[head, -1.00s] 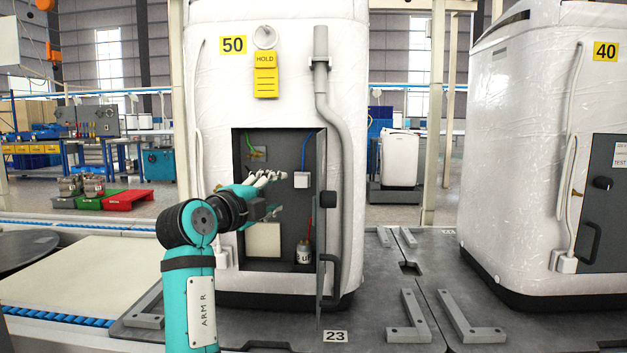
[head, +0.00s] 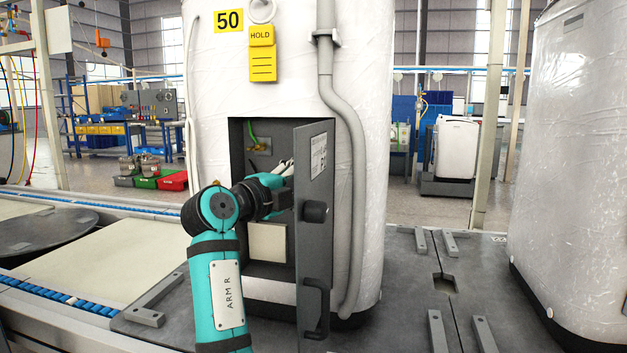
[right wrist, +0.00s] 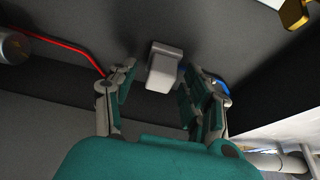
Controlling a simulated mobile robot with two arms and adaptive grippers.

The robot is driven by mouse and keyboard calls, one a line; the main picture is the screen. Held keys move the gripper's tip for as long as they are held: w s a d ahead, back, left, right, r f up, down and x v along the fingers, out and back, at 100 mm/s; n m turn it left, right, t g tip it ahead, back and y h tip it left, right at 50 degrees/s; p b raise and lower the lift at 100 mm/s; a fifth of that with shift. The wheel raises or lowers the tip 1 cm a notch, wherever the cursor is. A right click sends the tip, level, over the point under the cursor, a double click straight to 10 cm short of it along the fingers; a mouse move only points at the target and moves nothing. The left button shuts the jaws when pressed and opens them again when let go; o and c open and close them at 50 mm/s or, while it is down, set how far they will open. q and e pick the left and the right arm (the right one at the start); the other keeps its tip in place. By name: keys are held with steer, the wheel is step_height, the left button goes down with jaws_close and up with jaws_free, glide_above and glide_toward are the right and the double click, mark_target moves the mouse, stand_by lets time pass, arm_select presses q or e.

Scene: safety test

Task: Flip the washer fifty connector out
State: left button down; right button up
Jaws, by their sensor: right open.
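Washer fifty (head: 290,95) is a white, film-wrapped machine with a yellow 50 label and an open compartment in its front. Its grey door (head: 314,215) stands open at the compartment's right side. My right gripper (head: 282,172) is inside the compartment, partly hidden by the door. In the right wrist view the right gripper (right wrist: 160,88) is open, a finger on either side. The white block-shaped connector (right wrist: 164,68) sits on the grey back wall, between and just beyond the fingertips. No contact is clear. In the head view the door hides the connector. My left gripper is not in view.
A red cable (right wrist: 62,45) and a blue cable (right wrist: 221,86) run near the fingers. A yellow HOLD tag (head: 262,52) hangs above the compartment. A grey pipe (head: 345,130) runs down the washer's front. Another wrapped washer (head: 575,160) stands at right.

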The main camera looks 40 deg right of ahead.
steer(key=shift+a, duration=0.1)
jaws_close()
stand_by(0.3)
